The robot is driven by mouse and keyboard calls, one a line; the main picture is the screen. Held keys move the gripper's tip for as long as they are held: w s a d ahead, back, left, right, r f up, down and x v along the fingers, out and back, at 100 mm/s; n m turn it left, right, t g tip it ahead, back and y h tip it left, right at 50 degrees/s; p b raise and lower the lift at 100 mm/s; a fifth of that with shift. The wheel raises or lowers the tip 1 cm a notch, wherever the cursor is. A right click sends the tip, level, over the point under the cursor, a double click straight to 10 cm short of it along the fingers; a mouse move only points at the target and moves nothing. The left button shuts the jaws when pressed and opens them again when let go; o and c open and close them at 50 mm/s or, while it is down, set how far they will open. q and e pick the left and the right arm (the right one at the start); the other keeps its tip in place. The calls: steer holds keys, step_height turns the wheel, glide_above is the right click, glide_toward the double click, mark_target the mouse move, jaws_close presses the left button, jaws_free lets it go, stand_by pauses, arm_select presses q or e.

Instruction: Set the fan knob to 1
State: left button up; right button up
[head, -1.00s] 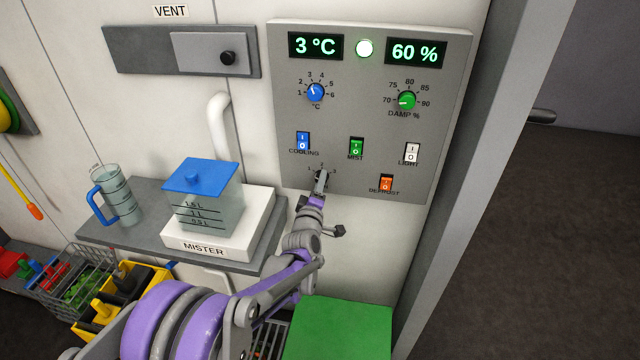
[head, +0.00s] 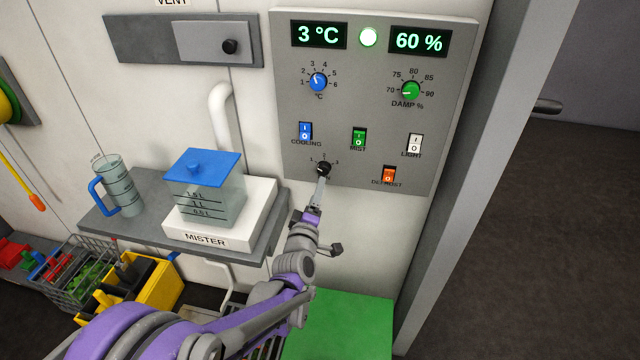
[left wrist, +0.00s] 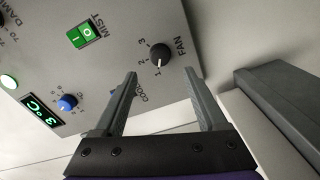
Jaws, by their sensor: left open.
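The fan knob (head: 323,169) is a small black dial low on the grey control panel, below the cooling and mist switches. In the left wrist view the black knob (left wrist: 160,54) shows beside the word FAN, with 1, 2 and 3 around it. Its pale pointer mark lies on the side toward the 1; the exact angle is hard to tell. My left gripper (head: 319,190) is just below and in front of the knob in the head view. In the wrist view the left gripper (left wrist: 161,73) is open and empty, its fingers apart and short of the knob.
The control panel (head: 286,105) also holds a blue cooling switch (head: 305,131), a green mist switch (head: 358,137) and an orange defrost switch (head: 389,175) close by. A shelf (head: 100,214) with the mister (head: 207,240) stands to the left. A green block (head: 350,318) is below.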

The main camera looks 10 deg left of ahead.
arm_select(q)
steer(key=shift+s, duration=1.25)
steer(key=s+a+f+m+g+p, duration=0.2)
steer(key=s+m+g, duration=0.4)
steer(key=s, duration=1)
steer(key=s+a+f+m+g+p, duration=0.2)
steer(key=s+m+g, duration=0.4)
steer(key=s, duration=1)
steer(key=shift+s+m+g+p, duration=0.15)
steer(key=shift+m+g+p, duration=0.15)
steer(key=shift+m+p, duration=0.65)
steer(key=shift+a+m+b, duration=0.1)
steer(key=shift+m+b, duration=0.15)
steer(key=shift+b, duration=0.05)
